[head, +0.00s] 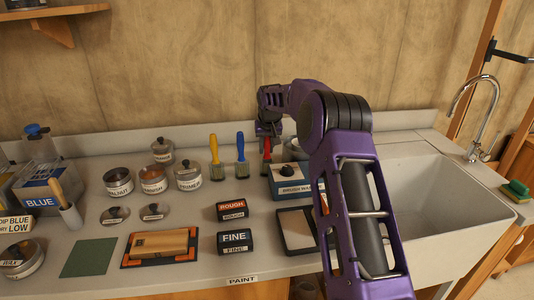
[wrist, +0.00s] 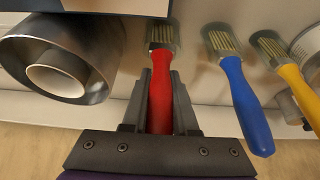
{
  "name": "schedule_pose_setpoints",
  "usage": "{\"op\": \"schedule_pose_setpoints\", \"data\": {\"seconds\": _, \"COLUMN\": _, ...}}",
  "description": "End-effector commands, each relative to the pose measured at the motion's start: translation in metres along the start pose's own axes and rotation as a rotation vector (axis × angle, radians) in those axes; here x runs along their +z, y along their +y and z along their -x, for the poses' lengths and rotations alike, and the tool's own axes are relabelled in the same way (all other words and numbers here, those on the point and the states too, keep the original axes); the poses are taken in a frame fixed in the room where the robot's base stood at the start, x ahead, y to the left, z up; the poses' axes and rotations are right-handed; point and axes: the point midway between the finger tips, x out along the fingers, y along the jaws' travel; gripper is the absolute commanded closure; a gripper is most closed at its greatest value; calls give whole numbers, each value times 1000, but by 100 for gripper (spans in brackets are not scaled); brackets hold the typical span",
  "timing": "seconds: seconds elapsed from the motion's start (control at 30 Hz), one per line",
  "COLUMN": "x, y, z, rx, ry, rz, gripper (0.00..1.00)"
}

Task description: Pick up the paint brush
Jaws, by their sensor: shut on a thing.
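A paint brush with a red handle (wrist: 160,88) and pale bristles is between the fingers of my gripper (wrist: 160,100) in the wrist view. The fingers are shut on its handle, and the bristle end points away from the palm. In the head view my gripper (head: 267,138) is near the back of the counter, with part of the red brush (head: 266,152) below it. A blue brush (head: 240,160) and a yellow brush (head: 214,155) stand just left of it. They also show in the wrist view, the blue one (wrist: 240,100) nearest. I cannot tell if the red brush touches the counter.
A brush-wash box (head: 297,185) stands in front of my gripper, and a metal cup (wrist: 65,60) is close beside it. Lidded tins (head: 188,176) stand to the left. ROUGH and FINE blocks (head: 235,242) lie nearer. A sink (head: 440,205) is at the right.

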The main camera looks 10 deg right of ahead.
Motion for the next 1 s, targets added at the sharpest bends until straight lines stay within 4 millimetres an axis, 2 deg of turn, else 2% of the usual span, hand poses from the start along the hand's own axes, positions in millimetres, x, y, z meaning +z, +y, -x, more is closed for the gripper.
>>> {"op": "schedule_pose_setpoints", "data": {"seconds": 0.3, "x": -3, "y": 0, "z": 6, "rx": 0, "ry": 2, "rz": 0, "gripper": 100}}
{"op": "schedule_pose_setpoints", "data": {"seconds": 0.47, "x": -13, "y": 0, "z": 30, "rx": 0, "ry": 4, "rz": 0, "gripper": 100}}
{"op": "schedule_pose_setpoints", "data": {"seconds": 0.7, "x": -31, "y": 0, "z": 74, "rx": 0, "ry": 4, "rz": -1, "gripper": 100}}
{"op": "schedule_pose_setpoints", "data": {"seconds": 0.83, "x": -37, "y": 0, "z": 87, "rx": 0, "ry": 1, "rz": 0, "gripper": 100}}
{"op": "schedule_pose_setpoints", "data": {"seconds": 1.0, "x": -39, "y": 0, "z": 93, "rx": 0, "ry": 1, "rz": 0, "gripper": 100}}
